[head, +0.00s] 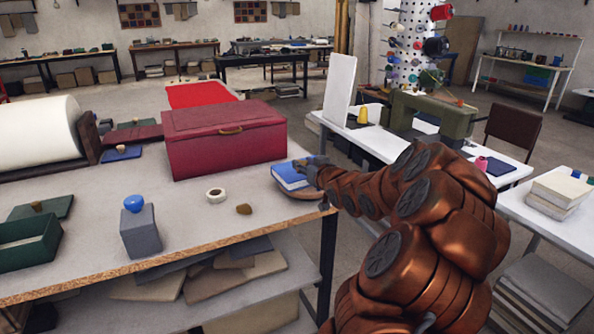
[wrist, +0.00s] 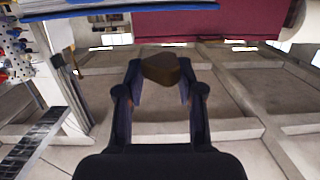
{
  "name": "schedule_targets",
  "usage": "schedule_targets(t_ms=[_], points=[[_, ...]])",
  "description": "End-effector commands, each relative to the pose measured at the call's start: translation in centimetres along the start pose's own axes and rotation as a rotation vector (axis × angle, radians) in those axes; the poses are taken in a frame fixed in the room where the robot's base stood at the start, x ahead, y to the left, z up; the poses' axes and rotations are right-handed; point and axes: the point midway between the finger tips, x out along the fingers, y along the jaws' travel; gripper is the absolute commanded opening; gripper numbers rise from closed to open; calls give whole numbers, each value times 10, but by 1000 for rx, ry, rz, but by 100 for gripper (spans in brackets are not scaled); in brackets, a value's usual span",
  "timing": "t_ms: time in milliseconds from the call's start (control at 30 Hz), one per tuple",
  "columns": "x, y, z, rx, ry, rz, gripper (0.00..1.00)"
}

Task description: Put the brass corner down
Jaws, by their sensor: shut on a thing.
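My gripper (wrist: 160,85) is shut on a small dark brown, rounded three-sided piece, which I take to be the brass corner (wrist: 162,68); it sits between the two fingertips. In the head view my gripper (head: 308,163) is at the right end of the near workbench, beside a blue book (head: 289,175). The held piece cannot be made out there. A similar small brown piece (head: 244,209) lies on the bench near its front edge.
A white tape roll (head: 215,194) and a grey block with a blue knob (head: 140,230) lie nearer. Bare bench top shows between them.

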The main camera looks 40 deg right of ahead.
Motion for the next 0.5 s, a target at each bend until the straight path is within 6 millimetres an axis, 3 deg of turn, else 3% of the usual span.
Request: schedule_targets(t_ms=[133,433,500], points=[[22,-3,-2,-2,0,0,12],[39,-7,-3,-1,0,-1,12],[40,-7,6,2,-3,-1,12]])
